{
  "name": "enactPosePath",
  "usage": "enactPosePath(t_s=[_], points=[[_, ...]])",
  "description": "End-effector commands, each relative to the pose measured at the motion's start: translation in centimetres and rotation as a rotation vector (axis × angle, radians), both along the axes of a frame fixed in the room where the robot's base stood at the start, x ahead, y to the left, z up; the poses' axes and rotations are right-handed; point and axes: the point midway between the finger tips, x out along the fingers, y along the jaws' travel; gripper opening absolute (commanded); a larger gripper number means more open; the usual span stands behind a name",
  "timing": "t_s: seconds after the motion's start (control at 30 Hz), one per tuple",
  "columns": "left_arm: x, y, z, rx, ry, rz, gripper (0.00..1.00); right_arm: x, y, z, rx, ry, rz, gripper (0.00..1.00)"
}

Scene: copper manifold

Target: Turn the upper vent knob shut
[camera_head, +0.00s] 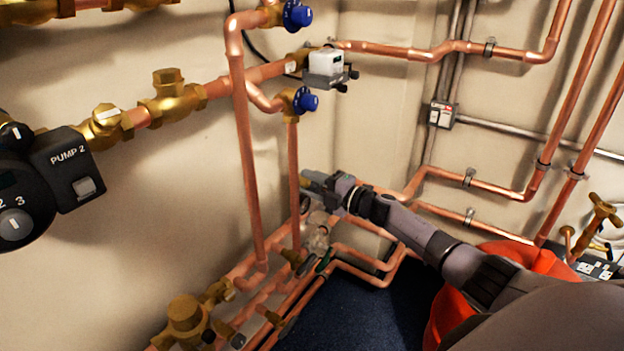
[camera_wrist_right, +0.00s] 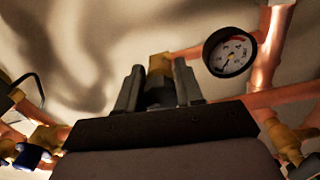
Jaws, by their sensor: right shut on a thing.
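My right gripper (camera_head: 318,184) reaches in from the right and ends beside the copper pipes near the left wall. In the right wrist view its two fingers (camera_wrist_right: 158,88) are closed around a dark knob (camera_wrist_right: 159,96) with a brass fitting (camera_wrist_right: 160,66) behind it. The fingers hide most of this knob, and I cannot tell how far it is turned. In the head view the gripper covers the knob. Two blue knobs, an upper one (camera_head: 298,14) and a lower one (camera_head: 306,100), sit above the gripper, apart from it. My left gripper is not in view.
A pressure gauge (camera_wrist_right: 230,52) is close to the right finger. A vertical copper pipe (camera_head: 294,185) stands left of the gripper. Pump 2 (camera_head: 68,166) is at the left. An orange-red object (camera_head: 446,312) lies below my right arm. Dark blue floor (camera_head: 350,318) is clear.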

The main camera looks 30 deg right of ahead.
Motion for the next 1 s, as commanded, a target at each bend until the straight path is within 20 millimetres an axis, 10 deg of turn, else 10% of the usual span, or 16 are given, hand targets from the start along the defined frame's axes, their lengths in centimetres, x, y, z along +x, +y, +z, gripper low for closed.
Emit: enactPosePath(t_s=[0.87, 0.9, 1.0], points=[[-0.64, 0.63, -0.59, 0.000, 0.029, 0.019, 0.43, 0.04, -0.28, 0.02, 0.149, 0.061, -0.007, 0.05], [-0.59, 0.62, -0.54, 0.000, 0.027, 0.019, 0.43, 0.03, -0.29, 0.01, 0.149, 0.061, -0.007, 0.42], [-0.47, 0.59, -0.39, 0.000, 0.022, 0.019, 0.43, 0.04, -0.25, 0.02, 0.148, 0.061, -0.006, 0.61]])
